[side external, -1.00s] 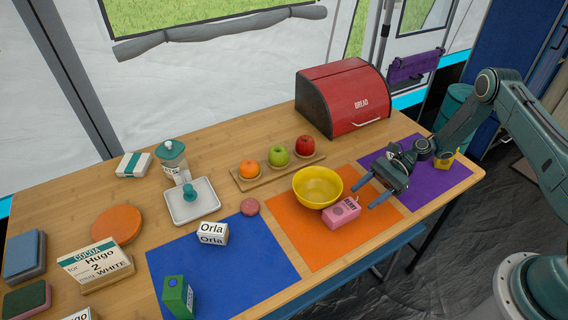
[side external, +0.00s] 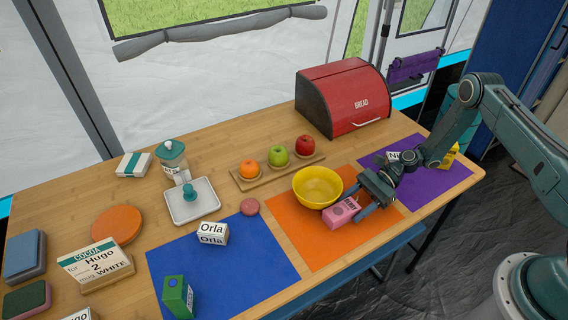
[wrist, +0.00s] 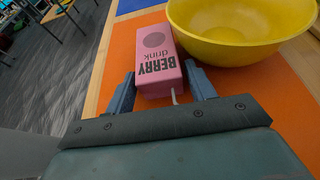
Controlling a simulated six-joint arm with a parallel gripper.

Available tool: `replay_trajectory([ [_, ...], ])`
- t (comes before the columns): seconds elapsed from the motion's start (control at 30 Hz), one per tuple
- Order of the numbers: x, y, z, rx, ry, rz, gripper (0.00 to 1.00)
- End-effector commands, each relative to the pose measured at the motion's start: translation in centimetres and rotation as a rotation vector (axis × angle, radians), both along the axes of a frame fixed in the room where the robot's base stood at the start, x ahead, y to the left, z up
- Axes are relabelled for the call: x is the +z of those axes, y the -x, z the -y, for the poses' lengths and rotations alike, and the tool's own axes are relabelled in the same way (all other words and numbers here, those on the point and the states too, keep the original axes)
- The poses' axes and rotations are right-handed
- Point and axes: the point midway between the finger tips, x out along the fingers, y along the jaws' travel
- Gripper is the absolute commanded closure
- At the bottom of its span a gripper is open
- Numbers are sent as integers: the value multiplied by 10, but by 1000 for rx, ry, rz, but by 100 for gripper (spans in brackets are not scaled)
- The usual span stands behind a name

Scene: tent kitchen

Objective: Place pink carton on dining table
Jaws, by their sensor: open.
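The pink carton (side external: 341,213), marked "BERRY drink", lies on its side on the orange mat (side external: 312,247) of the wooden dining table (side external: 137,183). It is just in front of the yellow bowl (side external: 318,188). My gripper (side external: 350,205) is open and low at the carton's right end. In the wrist view the carton (wrist: 156,62) lies ahead, its near end between the two fingertips of my gripper (wrist: 160,84). A pale straw shows at that end. Whether the fingers touch the carton I cannot tell.
The yellow bowl (wrist: 236,30) is close by the right finger in the wrist view. A fruit tray (side external: 262,181) and a red bread box (side external: 343,98) stand behind. A blue mat (side external: 235,270) with a white Orla block (side external: 213,233) and green carton (side external: 178,296) lies left.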

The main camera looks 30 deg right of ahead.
Motion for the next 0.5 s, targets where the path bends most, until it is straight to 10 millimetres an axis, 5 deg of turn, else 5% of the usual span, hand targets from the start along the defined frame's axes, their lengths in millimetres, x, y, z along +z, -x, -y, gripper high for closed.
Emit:
replay_trajectory([
  [0.17, 0, 0, 0, 0, 0, 0, 45],
  [0.33, 0, 0, 0, 0, 0, 0, 75],
  [0.5, 0, 0, 0, 0, 0, 1, 82],
])
